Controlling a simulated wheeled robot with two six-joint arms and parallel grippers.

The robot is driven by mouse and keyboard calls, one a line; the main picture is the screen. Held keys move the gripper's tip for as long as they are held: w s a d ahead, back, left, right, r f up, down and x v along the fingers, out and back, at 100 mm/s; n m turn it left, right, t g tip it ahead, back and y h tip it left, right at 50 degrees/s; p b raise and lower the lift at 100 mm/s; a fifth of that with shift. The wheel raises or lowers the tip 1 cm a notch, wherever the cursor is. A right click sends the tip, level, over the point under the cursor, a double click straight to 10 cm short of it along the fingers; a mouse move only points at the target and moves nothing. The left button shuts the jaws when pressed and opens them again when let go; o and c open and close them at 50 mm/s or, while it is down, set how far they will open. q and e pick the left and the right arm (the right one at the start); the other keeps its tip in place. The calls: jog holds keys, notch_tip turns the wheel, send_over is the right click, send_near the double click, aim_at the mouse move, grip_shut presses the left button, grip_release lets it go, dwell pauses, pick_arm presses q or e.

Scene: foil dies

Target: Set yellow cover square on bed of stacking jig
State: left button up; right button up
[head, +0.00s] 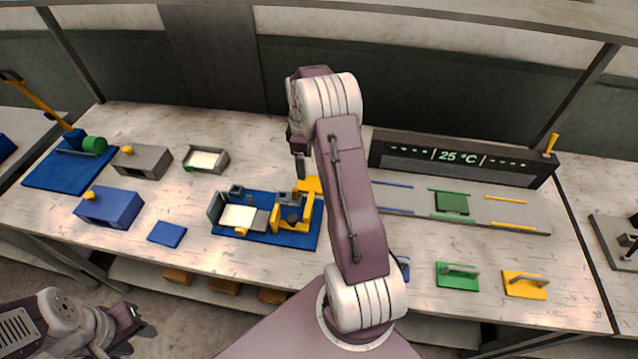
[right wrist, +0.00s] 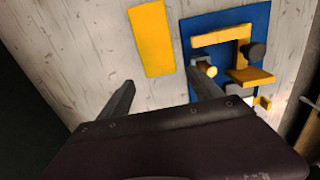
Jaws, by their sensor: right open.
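A flat yellow plate, which looks like the yellow cover (head: 312,185), lies on the table just beyond the blue base; my right arm partly hides it. It shows whole in the right wrist view (right wrist: 151,38), apart from the base. The blue base (head: 303,240), which appears to carry the stacking jig, holds grey blocks, a white sheet (head: 238,216) and a yellow frame (head: 276,215). My right gripper (right wrist: 163,92) is open and empty above the table, its fingers short of the plate in the picture. My left gripper (head: 138,338) is low at the bottom left, off the table; its opening is unclear.
A grey tray (head: 224,162), grey block (head: 143,162), blue block (head: 108,208) and small blue plate (head: 167,234) stand left of the base. A display unit (head: 462,157) stands back right. Green (head: 457,281) and yellow (head: 524,291) handled plates lie front right.

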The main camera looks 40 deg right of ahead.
aim_at(304, 182)
notch_tip(304, 182, down, 4)
jog(key=shift+a+r+p, duration=0.15)
jog(key=shift+r+p, duration=0.1)
jog(key=shift+p, duration=0.05)
jog(key=shift+w+f, duration=0.1)
jog(key=shift+f, duration=0.35)
notch_tip(304, 182, down, 4)
jog(key=shift+w+p, duration=0.15)
jog(key=shift+p, duration=0.55)
jog(key=shift+f, duration=0.25)
jog(key=c, duration=1.3)
notch_tip(304, 182, up, 4)
jog(key=shift+r+b, duration=0.15)
jog(key=shift+b, duration=0.55)
jog(key=shift+c, duration=0.2)
jog(key=s+d+r+b, duration=0.2)
jog(key=s+d+r, duration=0.2)
jog(key=s, duration=0.7)
notch_tip(304, 182, up, 3)
jog(key=shift+f, duration=0.1)
